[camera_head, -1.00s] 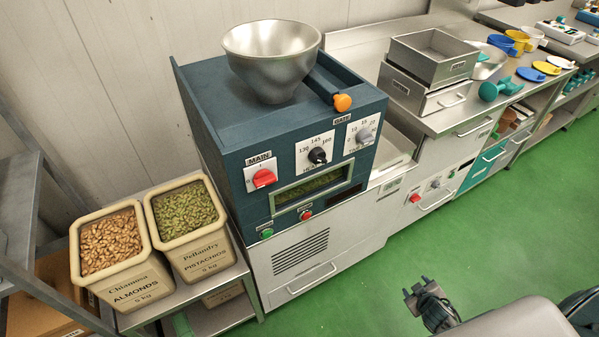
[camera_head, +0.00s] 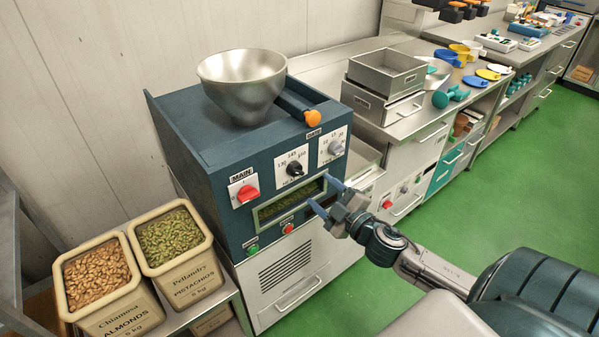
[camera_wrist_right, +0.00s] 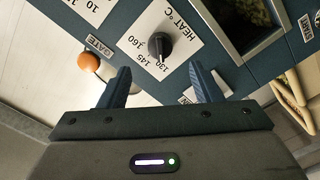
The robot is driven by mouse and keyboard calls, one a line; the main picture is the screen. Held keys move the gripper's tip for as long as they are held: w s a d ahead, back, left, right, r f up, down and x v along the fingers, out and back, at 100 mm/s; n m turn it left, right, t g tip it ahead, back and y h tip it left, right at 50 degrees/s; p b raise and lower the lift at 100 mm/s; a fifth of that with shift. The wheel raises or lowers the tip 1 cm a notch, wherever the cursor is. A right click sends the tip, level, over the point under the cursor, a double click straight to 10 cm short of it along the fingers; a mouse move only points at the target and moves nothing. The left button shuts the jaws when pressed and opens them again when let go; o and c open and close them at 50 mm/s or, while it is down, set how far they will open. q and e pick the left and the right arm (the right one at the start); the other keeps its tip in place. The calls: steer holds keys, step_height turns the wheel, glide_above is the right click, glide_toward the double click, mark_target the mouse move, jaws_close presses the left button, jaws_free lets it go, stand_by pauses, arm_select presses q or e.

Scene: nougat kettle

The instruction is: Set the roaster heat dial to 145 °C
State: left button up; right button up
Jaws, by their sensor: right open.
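The roaster (camera_head: 215,150) is a dark blue box with a control front. Its black heat dial (camera_head: 294,168) sits on a white plate marked 130, 145 and 160. In the right wrist view the dial (camera_wrist_right: 159,46) appears beyond the fingertips, its plate upside down; I cannot tell its exact setting. My right gripper (camera_head: 325,194) is open and empty, in front of the roaster's window, to the right of and below the dial. In the wrist view its two fingers (camera_wrist_right: 159,72) are spread wide, apart from the dial. My left gripper is not in view.
A red main switch (camera_head: 246,193) is left of the dial; a grey dial (camera_head: 336,147) is right. An orange gate knob (camera_head: 312,118) sticks out above. Green (camera_head: 252,249) and red (camera_head: 288,228) buttons lie below the window. Almond (camera_head: 95,275) and pistachio (camera_head: 172,240) bins stand left.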

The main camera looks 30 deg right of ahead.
mark_target(300, 174)
steer(key=w+p, duration=0.1)
steer(key=w, duration=0.1)
steer(key=w+p, duration=0.1)
steer(key=w, duration=0.1)
steer(key=shift+a+r+p, duration=0.2)
steer(key=shift+a+p, duration=0.05)
steer(key=shift+p, duration=0.1)
steer(key=shift+w+a+p, duration=0.1)
steer(key=shift+w+p, duration=0.4)
steer(key=shift+w, duration=0.6)
steer(key=shift+w+f, duration=0.2)
steer(key=shift+w, duration=0.15)
steer(key=shift+w+a+b, duration=0.1)
steer(key=shift+w+b, duration=0.25)
steer(key=shift+w, duration=0.55)
steer(key=shift+c, duration=0.2)
steer(key=c, duration=0.9)
